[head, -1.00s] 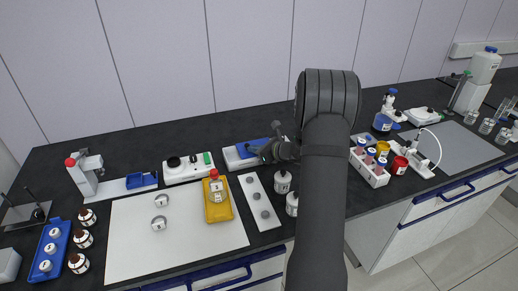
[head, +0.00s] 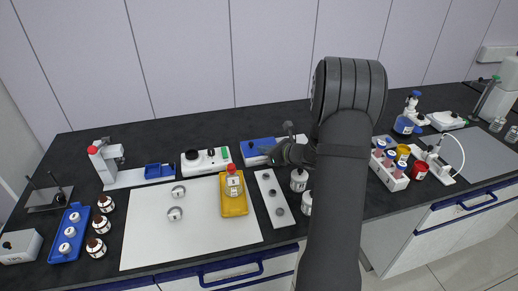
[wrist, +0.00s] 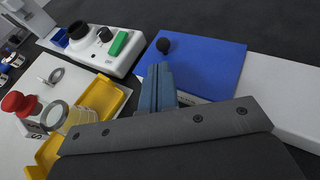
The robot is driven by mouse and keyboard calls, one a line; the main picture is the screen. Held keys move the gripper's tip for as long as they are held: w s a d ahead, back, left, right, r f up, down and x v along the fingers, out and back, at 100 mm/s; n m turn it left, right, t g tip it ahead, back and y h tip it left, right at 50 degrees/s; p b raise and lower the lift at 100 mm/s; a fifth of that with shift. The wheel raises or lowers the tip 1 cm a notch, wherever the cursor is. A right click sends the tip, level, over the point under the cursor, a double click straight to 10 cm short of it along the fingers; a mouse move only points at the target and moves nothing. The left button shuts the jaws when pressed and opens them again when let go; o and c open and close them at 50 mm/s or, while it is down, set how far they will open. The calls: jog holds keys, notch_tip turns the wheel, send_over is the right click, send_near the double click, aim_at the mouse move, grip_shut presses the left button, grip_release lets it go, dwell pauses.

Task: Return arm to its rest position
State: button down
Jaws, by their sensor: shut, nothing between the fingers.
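My gripper (head: 268,156) is shut and empty in the head view, hanging over the blue-topped device (head: 257,147) at the back middle of the bench. In the wrist view my gripper's fingers (wrist: 157,88) are pressed together above the blue top (wrist: 205,68). I cannot tell how high the fingertips are above it. My arm crosses the head view from the bottom and hides part of the bench.
A red-capped bottle (head: 233,183) stands on a yellow tray (head: 240,208) left of my gripper. A white device with a green switch (head: 206,161) is behind it. A rack of tubes (head: 390,177) stands right of my arm. The white mat (head: 185,245) is mostly clear.

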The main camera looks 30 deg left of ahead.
aim_at(258, 153)
jog(key=v, duration=0.6)
jog(key=shift+d, duration=0.2)
jog(key=shift+a+r, duration=0.1)
jog(key=x, duration=0.9)
jog(key=shift+a+f, duration=0.2)
jog(key=shift+a, duration=0.1)
jog(key=shift+w+d, duration=1.9)
jog(key=shift+w, duration=0.2)
